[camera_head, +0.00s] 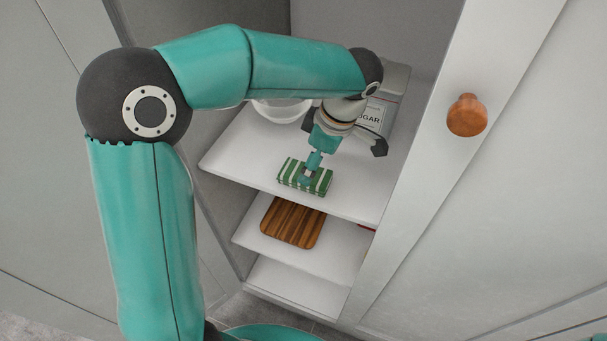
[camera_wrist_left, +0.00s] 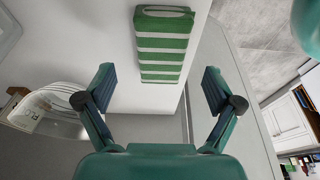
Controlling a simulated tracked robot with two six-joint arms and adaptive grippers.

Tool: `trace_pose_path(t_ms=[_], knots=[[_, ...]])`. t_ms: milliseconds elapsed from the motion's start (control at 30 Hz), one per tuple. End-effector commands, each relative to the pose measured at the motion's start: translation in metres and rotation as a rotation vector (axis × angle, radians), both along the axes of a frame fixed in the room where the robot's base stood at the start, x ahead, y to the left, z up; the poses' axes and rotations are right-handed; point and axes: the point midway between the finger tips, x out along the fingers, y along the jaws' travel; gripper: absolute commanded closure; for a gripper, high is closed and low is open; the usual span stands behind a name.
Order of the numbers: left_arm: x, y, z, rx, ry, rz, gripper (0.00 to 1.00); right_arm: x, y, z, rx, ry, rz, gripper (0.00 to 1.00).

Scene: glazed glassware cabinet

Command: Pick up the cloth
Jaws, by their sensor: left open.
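The cloth (camera_head: 291,172) is a folded green and white striped block on the front part of the upper cabinet shelf (camera_head: 247,150). My left gripper (camera_head: 309,173) reaches down over it and partly covers it in the head view. In the left wrist view the cloth (camera_wrist_left: 162,45) lies beyond the fingertips, roughly in line with the gap between them. The left gripper (camera_wrist_left: 158,82) is open there, with nothing between its fingers. Whether a fingertip touches the cloth cannot be told. My right gripper is not in view.
A white bowl (camera_head: 280,109) and a canister labelled sugar (camera_head: 381,112) stand behind on the same shelf, partly hidden by my arm. A brown striped wooden board (camera_head: 291,222) lies on the shelf below. A cabinet door with a wooden knob (camera_head: 467,115) is on the right.

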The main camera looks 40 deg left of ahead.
Motion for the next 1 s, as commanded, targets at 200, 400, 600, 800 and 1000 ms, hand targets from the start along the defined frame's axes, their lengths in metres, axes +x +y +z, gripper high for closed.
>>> trace_pose_path(t_ms=[200,400,600,800,1000], knots=[[-0.006,0.009,-0.027,0.0,0.007,0.0,0.08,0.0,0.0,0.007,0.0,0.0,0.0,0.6],[-0.006,0.014,-0.045,0.0,0.002,0.001,0.08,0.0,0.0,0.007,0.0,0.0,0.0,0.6],[-0.006,0.014,-0.046,0.0,0.0,0.0,0.08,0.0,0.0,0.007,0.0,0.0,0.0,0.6],[-0.006,0.014,-0.046,0.0,0.001,0.0,0.38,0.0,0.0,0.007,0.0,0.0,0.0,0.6],[-0.006,0.014,-0.045,0.0,0.001,0.0,0.7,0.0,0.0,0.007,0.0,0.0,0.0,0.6]])
